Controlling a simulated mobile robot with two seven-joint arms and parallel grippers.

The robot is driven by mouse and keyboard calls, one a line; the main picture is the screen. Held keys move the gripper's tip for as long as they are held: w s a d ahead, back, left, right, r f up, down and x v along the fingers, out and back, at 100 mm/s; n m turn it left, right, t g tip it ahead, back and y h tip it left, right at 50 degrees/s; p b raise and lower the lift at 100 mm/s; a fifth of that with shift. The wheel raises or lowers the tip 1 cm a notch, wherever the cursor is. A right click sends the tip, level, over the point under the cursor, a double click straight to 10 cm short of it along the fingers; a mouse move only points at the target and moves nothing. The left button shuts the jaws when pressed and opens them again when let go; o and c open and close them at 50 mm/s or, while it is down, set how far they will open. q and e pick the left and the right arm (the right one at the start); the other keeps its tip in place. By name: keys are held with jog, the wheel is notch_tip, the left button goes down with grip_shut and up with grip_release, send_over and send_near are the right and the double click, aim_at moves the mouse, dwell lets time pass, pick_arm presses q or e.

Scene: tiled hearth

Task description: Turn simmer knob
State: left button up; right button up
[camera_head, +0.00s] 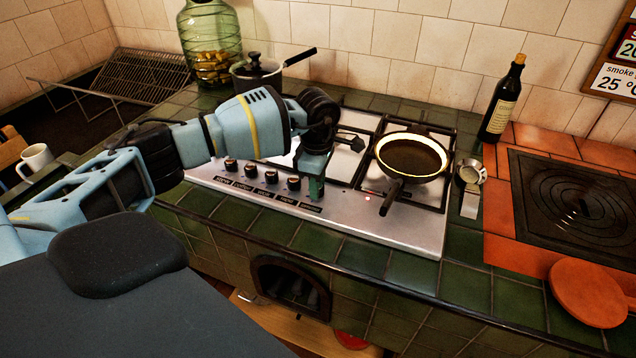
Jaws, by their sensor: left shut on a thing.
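A row of dark knobs (271,177) runs along the front panel of the steel hob (340,215), with small dark labels (268,194) below them that are too small to read surely. My left gripper (316,190) points down at the right end of this row, just right of the last knob in plain sight (294,183). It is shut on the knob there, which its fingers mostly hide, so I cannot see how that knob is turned. My right gripper is not in view.
A frying pan (412,155) sits on the hob's right side, its handle pointing forward. A lidded pot (258,73) stands behind my left arm. A dark bottle (502,100) and a small metal cup (468,174) stand to the right. A round terracotta board (588,292) lies front right.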

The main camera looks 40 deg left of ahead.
pick_arm(q)
jog(key=shift+m, duration=0.4)
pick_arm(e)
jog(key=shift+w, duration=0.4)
pick_arm(q)
jog(key=o, duration=1)
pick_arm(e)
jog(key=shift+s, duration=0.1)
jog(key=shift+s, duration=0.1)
pick_arm(q)
jog(key=shift+r, duration=0.3)
notch_tip(320, 180, up, 7)
jog(key=shift+r, duration=0.15)
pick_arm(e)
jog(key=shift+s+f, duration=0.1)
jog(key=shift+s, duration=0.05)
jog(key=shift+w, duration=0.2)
